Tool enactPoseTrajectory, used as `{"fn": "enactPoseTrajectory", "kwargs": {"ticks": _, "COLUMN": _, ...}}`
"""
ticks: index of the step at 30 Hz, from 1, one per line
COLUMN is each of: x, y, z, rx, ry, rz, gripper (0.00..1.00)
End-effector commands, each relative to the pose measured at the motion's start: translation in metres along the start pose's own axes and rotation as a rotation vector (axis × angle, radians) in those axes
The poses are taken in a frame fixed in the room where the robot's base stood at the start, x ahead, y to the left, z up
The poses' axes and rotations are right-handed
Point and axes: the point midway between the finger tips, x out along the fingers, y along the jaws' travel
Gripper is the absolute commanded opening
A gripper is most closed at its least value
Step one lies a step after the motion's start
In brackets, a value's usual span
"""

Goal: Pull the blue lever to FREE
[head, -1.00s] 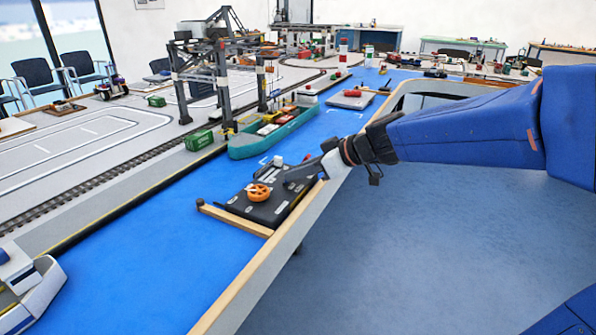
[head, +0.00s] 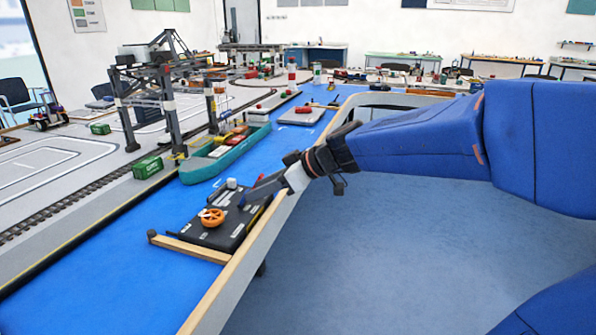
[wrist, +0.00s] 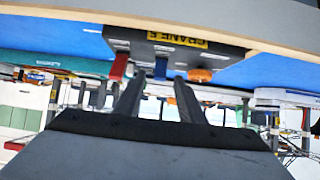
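The black control panel (head: 237,232) lies at the near end of the blue table strip. In the wrist view, which is upside down, the panel (wrist: 178,54) bears a yellow "CRANE 5" label. The blue lever (wrist: 160,67) stands out from the panel between a red lever (wrist: 118,66) and an orange wheel (wrist: 199,75). My gripper (wrist: 159,82) has its two fingers apart, with the blue lever showing in the gap between the tips. I cannot tell whether they touch it. In the head view my gripper (head: 250,196) is over the panel, beside the orange wheel (head: 212,217). The FREE marking is not readable.
A wooden rail (head: 190,249) runs along the panel's near side, and the table's pale edge (head: 240,270) along its right. A teal ship (head: 226,155) and a gantry crane (head: 170,95) stand beyond. The floor to the right is clear.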

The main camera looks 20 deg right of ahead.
Motion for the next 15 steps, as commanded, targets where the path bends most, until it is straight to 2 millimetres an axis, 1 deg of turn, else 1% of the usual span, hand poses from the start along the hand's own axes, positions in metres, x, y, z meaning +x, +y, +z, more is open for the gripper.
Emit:
{"fn": "enactPoseTrajectory", "kwargs": {"ticks": 1, "x": -0.009, "y": 0.001, "z": -0.001, "rx": 0.0, "ry": 0.003, "rz": 0.004, "gripper": 0.36}}
{"fn": "enactPoseTrajectory", "kwargs": {"ticks": 3, "x": -0.02, "y": 0.001, "z": 0.0, "rx": 0.0, "ry": 0.002, "rz": 0.004, "gripper": 0.36}}
{"fn": "enactPoseTrajectory", "kwargs": {"ticks": 15, "x": -0.077, "y": 0.001, "z": 0.0, "rx": 0.0, "ry": 0.001, "rz": 0.004, "gripper": 0.36}}
